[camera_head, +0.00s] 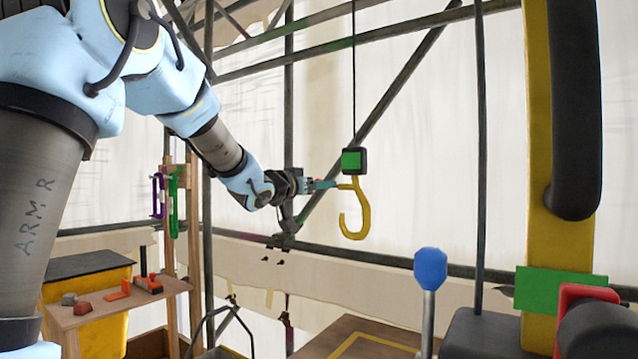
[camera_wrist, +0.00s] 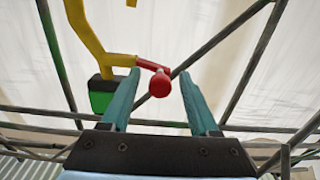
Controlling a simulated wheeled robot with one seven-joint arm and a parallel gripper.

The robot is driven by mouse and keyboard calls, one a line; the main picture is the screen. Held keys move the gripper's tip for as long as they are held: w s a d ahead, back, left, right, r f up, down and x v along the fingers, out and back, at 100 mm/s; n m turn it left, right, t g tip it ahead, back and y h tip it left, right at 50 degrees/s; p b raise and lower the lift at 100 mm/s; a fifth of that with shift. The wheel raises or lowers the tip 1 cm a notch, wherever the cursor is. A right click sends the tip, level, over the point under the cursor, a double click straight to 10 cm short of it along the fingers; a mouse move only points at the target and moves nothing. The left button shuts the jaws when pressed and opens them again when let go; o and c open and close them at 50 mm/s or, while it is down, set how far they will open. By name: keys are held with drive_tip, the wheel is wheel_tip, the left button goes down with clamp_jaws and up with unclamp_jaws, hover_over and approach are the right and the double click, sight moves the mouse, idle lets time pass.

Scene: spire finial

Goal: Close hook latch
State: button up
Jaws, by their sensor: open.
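A yellow hook (camera_head: 362,212) hangs below a green block (camera_head: 354,161) on a dark cable, its mouth facing left. In the wrist view, the hook (camera_wrist: 92,40) and green block (camera_wrist: 103,95) are at upper left. A yellow stub reaches from the hook toward my gripper and meets a red latch piece with a round knob (camera_wrist: 160,84). My gripper (camera_wrist: 159,75) is open; the knob shows between its two teal fingertips, but contact cannot be told. In the head view my gripper (camera_head: 326,184) is just left of the hook's upper part, which hides the latch.
Scaffold bars (camera_head: 400,82) cross behind the hook. A wooden side table (camera_head: 115,300) with small blocks stands at lower left beside a yellow bin (camera_head: 98,330). A blue-knobbed lever (camera_head: 430,270) and a yellow post (camera_head: 540,200) stand at right. Space around the hook's lower curve looks clear.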

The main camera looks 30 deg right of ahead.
drive_tip(key=shift+d, duration=0.1)
drive_tip(key=shift+c, duration=0.3)
clamp_jaws()
